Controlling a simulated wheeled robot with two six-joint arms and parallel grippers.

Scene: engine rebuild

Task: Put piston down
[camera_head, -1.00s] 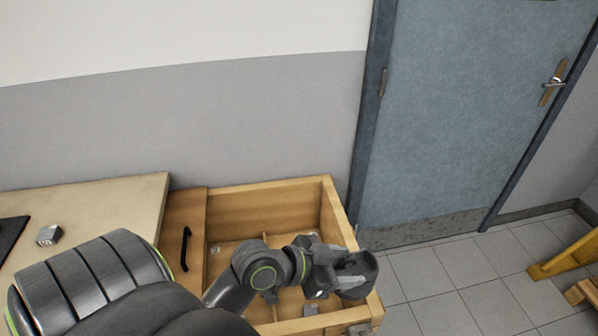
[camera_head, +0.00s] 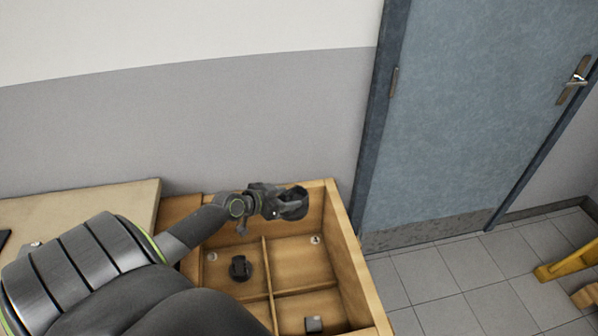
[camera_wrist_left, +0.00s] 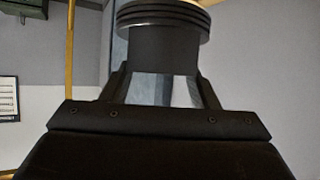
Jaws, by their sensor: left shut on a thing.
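My left gripper (camera_head: 274,203) is shut on a piston (camera_head: 293,204) and holds it over the far part of a wooden box, near its back wall. In the left wrist view the round, ringed top of the piston (camera_wrist_left: 162,20) shows at the upper edge, with its dark body between the fingers (camera_wrist_left: 160,86). The wooden box (camera_head: 352,250) is split by thin dividers into several compartments. A dark part (camera_head: 240,268) stands in the left compartment. My left arm hides part of the box's left side. My right gripper is not in view.
The back right compartment looks mostly clear. A pale worktop (camera_head: 90,200) adjoins the box on the left. A grey wall is behind, and a blue door (camera_head: 460,120) is to the right.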

